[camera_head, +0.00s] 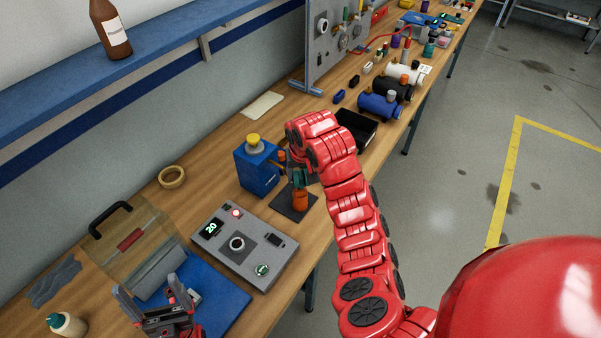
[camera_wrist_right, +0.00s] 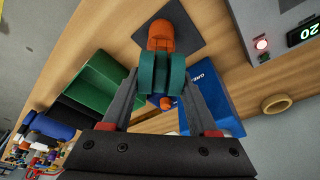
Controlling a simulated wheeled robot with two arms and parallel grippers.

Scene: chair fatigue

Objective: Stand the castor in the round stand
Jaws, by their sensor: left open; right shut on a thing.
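The castor (camera_wrist_right: 147,74), with green twin wheels, is between the fingers of my right gripper (camera_wrist_right: 161,78), which is shut on it. In the head view the castor's green part (camera_head: 299,178) shows just above an orange round stand (camera_head: 300,201). The stand (camera_wrist_right: 161,36) is on a dark square plate, and the castor partly covers it in the right wrist view. I cannot tell whether the castor is seated in the stand or just over it. My left gripper (camera_head: 148,296) is open and empty above the blue mat, at the lower left.
A blue box (camera_head: 257,172) with a yellow knob stands left of the stand. A grey control box (camera_head: 238,245) lies nearer. A dark plate (camera_head: 291,215) is under the stand. A black tray (camera_head: 357,130) and several cylinders lie beyond. A tape ring (camera_head: 171,177) lies near the wall.

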